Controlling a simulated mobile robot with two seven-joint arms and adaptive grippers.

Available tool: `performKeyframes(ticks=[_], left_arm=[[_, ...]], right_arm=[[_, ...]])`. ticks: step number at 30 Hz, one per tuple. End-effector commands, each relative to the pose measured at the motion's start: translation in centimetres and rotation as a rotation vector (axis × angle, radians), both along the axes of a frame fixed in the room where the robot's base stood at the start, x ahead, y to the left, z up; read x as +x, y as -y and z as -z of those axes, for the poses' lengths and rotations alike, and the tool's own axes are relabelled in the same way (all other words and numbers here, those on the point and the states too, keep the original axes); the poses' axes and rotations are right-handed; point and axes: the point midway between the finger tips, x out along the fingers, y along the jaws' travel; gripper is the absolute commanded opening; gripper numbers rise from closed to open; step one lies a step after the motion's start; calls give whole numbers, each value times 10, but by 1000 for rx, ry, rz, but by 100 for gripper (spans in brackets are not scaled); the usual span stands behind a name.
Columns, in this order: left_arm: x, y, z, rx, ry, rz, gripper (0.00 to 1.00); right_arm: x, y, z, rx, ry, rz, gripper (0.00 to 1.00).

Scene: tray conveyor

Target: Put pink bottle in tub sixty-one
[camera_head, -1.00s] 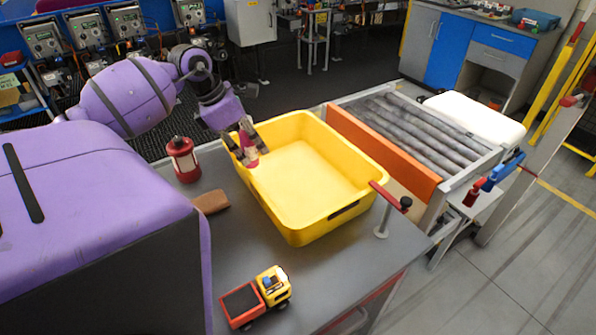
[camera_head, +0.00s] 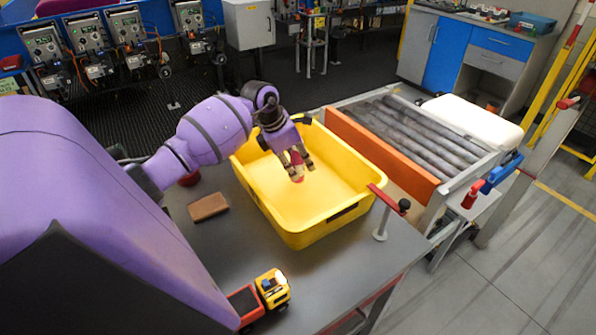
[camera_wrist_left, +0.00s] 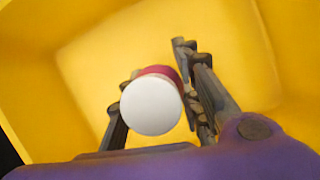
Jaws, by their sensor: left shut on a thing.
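The yellow tub (camera_head: 333,222) stands on the grey table; no number can be read on it. My left gripper (camera_head: 298,168) is over the inside of the tub, fingers pointing down. It is shut on the pink bottle (camera_head: 297,158), which shows only in part between the fingers. In the left wrist view the bottle's round white end (camera_wrist_left: 151,106) faces the camera, with a pink-red band behind it, between the two fingers (camera_wrist_left: 160,108). The yellow tub walls surround it there. Whether the bottle touches the tub floor cannot be told. My right gripper is not in view.
A brown block (camera_head: 208,206) and a toy truck (camera_head: 272,289) lie on the table (camera_head: 225,245). A red lantern (camera_head: 189,178) is mostly hidden behind my left arm. A roller conveyor (camera_head: 405,135) with an orange side adjoins the tub's right. A red-handled clamp (camera_head: 385,201) stands near the tub's right corner.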

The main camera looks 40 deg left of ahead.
Motion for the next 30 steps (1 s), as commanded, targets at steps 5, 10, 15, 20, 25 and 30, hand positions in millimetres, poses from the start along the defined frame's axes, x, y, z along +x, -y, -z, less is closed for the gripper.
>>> performKeyframes(ticks=[5, 10, 15, 20, 25, 30], left_arm=[[2, 2, 27, -5, 1, -1, 2], [2, 1, 32, 1, 2, 1, 2], [2, 1, 34, 0, 0, 1, 2], [2, 1, 36, -1, 0, 0, 40], [2, 1, 36, 0, 1, 0, 50], [2, 1, 35, 0, 1, 0, 50]], right_arm=[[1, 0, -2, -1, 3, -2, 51], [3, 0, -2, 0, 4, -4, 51], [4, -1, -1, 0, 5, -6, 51], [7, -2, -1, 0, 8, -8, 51], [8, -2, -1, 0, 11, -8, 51], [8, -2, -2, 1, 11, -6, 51]])
